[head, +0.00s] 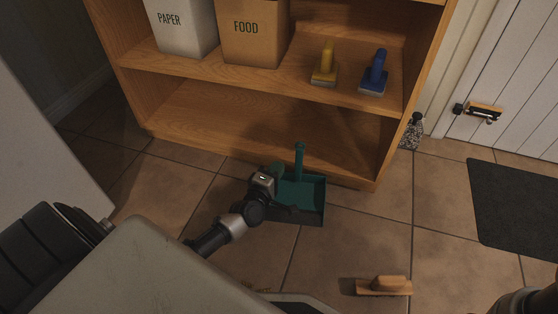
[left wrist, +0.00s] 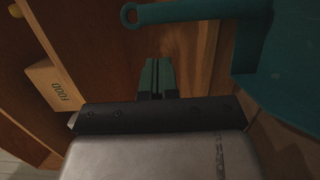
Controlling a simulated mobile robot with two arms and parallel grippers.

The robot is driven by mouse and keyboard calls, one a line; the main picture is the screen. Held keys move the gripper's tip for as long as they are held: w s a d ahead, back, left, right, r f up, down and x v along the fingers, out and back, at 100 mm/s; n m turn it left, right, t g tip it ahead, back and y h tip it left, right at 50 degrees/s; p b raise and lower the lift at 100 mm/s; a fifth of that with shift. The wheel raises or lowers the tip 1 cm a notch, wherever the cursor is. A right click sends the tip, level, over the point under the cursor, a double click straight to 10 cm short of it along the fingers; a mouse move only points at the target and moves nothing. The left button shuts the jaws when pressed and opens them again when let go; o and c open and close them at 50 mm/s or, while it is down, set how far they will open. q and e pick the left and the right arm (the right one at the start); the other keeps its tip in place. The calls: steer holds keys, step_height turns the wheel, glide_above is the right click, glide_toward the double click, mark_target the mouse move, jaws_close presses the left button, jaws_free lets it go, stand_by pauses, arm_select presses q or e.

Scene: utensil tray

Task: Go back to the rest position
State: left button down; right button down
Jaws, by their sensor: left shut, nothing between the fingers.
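My left gripper (head: 278,169) is low over the floor in front of the shelf, beside the teal dustpan (head: 312,190). In the left wrist view its two fingers (left wrist: 158,78) are together with nothing between them. The dustpan's pan (left wrist: 285,75) is to the right in that view, and its handle (left wrist: 170,13) with a hanging hole runs across the top, apart from the fingertips as far as I can see. In the head view the dustpan's handle points up toward the shelf, and my arm hides part of its left side. My right gripper is not in view.
A wooden shelf (head: 250,119) holds PAPER (head: 183,28) and FOOD (head: 250,40) bins, a yellow brush (head: 325,64) and a blue brush (head: 374,72). A wooden brush (head: 384,286) lies on the tiled floor. A dark mat (head: 515,205) lies by the door at right.

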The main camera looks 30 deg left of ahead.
arm_select(q)
steer(key=s+p, duration=0.3)
steer(key=s, duration=0.4)
steer(key=shift+s+d, duration=0.3)
